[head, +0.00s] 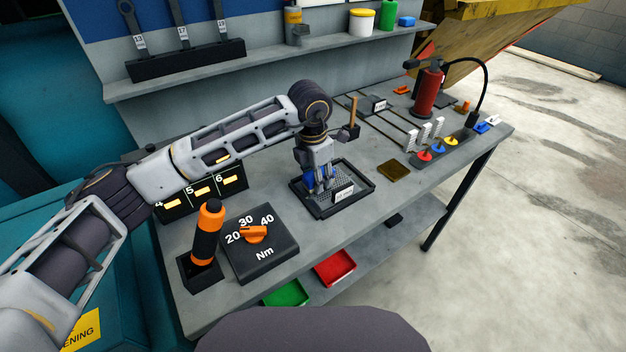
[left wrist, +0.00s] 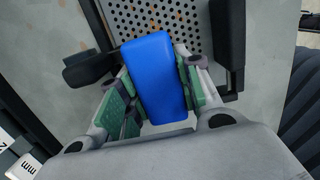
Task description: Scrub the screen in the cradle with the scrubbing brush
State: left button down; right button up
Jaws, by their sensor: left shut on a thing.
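My left gripper (head: 319,186) points down over the cradle (head: 326,213), a black frame on the bench. It is shut on the scrubbing brush, whose blue body (left wrist: 157,80) sits between the green finger pads in the left wrist view. The screen is a grey perforated plate (left wrist: 165,14) lying in the cradle; the gripper and brush hide part of it. The brush's underside is hidden, so I cannot tell whether it touches the screen. My right gripper is not in view.
The torque dial box (head: 262,262) and orange-handled tool (head: 208,232) are to the left. A brown plate (head: 394,170) lies to the right; the red extinguisher (head: 427,90) stands farther back.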

aim_at(334, 169)
pick_arm(q)
jog(key=shift+w+d+r, duration=0.2)
jog(key=shift+d+r, duration=0.25)
jog(key=shift+d, duration=0.15)
jog(key=shift+w+d+r, duration=0.1)
jog(key=shift+w+d, duration=0.05)
jog(key=shift+d, duration=0.05)
jog(key=w+d, duration=0.1)
jog(key=d+f, duration=0.1)
jog(key=shift+w+d+b, duration=0.35)
jog(key=shift+b, duration=0.05)
jog(key=shift+w+d+r, duration=0.1)
jog(key=shift+w+d, duration=0.05)
jog(key=shift+w, duration=0.05)
